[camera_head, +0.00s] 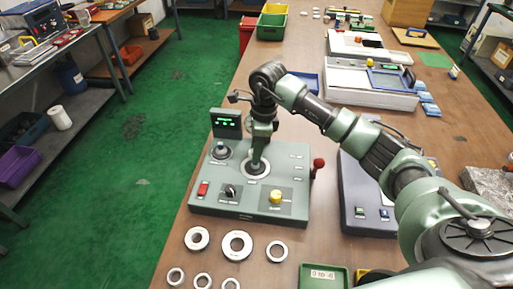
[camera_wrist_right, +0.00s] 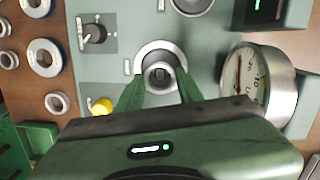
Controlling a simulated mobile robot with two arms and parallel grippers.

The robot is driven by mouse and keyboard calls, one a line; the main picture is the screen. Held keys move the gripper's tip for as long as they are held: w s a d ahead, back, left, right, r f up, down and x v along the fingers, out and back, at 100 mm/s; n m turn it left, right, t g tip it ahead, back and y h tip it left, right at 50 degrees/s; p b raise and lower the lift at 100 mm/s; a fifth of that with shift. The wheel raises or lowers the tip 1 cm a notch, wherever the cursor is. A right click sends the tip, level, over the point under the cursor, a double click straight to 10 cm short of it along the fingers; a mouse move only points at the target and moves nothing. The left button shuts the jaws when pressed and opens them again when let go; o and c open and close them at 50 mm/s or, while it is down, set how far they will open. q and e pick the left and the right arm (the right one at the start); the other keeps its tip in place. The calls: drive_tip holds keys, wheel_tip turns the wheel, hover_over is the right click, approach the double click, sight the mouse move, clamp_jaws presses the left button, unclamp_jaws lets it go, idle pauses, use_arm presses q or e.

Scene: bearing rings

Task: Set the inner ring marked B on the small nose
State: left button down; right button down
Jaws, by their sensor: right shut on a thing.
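My right gripper (camera_head: 259,165) points down at a round metal seat on the grey-green console (camera_head: 225,200). In the right wrist view its two green fingers (camera_wrist_right: 160,92) are shut on a small metal ring (camera_wrist_right: 161,76). The ring appears over the middle of a wider pale collar (camera_wrist_right: 150,50); I cannot tell whether it touches the seat. Any mark on it is unreadable. A second, smaller-looking round seat (camera_head: 221,151) stands to the left on the console. My left gripper is not in view.
Several loose rings, including a large one (camera_head: 237,245), lie on the table in front of the console. A dial gauge (camera_wrist_right: 262,80) stands close beside the gripper. A red-knobbed lever (camera_head: 318,165) is on the console's right side, and a green tray (camera_head: 323,276) sits in front.

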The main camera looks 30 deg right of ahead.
drive_tip(key=shift+f, duration=0.15)
drive_tip(key=shift+f+b, duration=1.85)
drive_tip(key=shift+f, duration=0.3)
drive_tip(key=c, duration=0.8)
unclamp_jaws()
drive_tip(key=shift+c, duration=0.2)
wheel_tip(320, 180, up, 8)
drive_tip(key=b, duration=0.1)
drive_tip(key=shift+s+d+f, duration=0.15)
drive_tip(key=shift+s+d, duration=0.05)
drive_tip(key=shift+d, duration=0.25)
